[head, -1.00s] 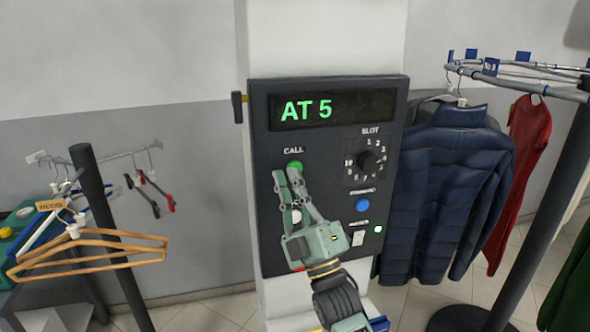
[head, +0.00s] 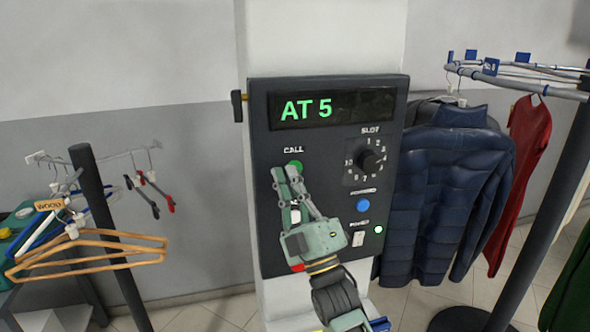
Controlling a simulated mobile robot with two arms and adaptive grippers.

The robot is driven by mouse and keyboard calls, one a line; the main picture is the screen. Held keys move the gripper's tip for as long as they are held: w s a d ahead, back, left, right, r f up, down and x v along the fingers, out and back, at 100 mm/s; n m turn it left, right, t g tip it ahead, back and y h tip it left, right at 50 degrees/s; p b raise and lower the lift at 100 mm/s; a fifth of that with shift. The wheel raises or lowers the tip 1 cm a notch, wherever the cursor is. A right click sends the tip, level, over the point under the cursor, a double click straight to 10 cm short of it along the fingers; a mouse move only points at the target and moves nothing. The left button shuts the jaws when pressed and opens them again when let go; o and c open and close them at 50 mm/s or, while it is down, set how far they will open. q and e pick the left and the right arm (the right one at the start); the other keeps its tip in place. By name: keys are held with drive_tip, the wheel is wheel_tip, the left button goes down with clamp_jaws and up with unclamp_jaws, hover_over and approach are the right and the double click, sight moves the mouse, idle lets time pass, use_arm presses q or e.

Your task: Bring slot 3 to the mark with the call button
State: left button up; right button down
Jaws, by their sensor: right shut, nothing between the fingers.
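The control panel (head: 330,225) is a dark box on a white column, with a display (head: 332,107) reading "AT 5" in green. The green call button (head: 294,167) sits under the word CALL. The slot dial (head: 370,160) is a black knob ringed with numbers; its exact setting is too small to read surely. My right gripper (head: 280,171) is shut and empty, its fingertips just below the call button and overlapping its lower edge; I cannot tell whether they touch it. My left gripper is not in view.
A blue button (head: 363,206), a power switch (head: 358,238) and a lit green lamp (head: 378,229) are on the panel. A rail (head: 530,80) with a navy jacket (head: 440,190) and red garment (head: 520,170) stands right. Wooden hangers (head: 90,255) hang left.

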drive_tip(key=shift+w+a+b, duration=0.15)
drive_tip(key=shift+w+b, duration=0.25)
drive_tip(key=shift+w, duration=0.05)
idle(0.3)
drive_tip(key=shift+s, duration=0.15)
drive_tip(key=shift+s+d+p, duration=0.3)
drive_tip(key=shift+s+p, duration=0.2)
drive_tip(key=shift+s, duration=0.2)
drive_tip(key=s, duration=0.1)
drive_tip(key=s+d+p, duration=0.1)
drive_tip(key=s, duration=0.1)
drive_tip(key=s+p, duration=0.1)
drive_tip(key=shift+s+d, duration=0.25)
drive_tip(key=shift+s, duration=0.1)
idle(0.5)
